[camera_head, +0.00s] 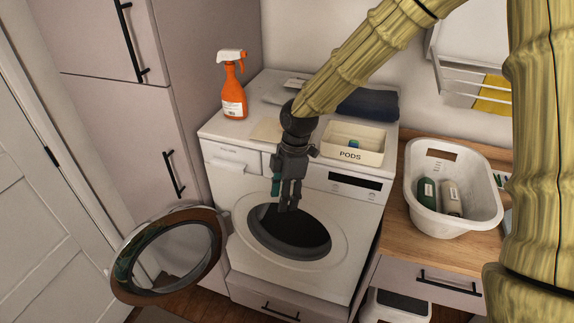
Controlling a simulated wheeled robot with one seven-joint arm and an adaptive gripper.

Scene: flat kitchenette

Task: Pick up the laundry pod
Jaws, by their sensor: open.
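The laundry pod (354,143) shows as a small green and blue shape inside a cream box marked PODS (371,158), on top of the white washing machine (222,150). The box walls hide part of it. My gripper (287,208) points down in front of the machine, over the dark opening of its drum in the picture. It is open, with no object visible between its fingers. It is to the left of the box and lower in the picture, apart from it.
The machine's round door (207,222) stands open at the left. An orange spray bottle (232,90) and a folded dark cloth (368,104) are on the machine top. A white basket (486,205) with bottles stands on the wooden counter (400,248) at the right.

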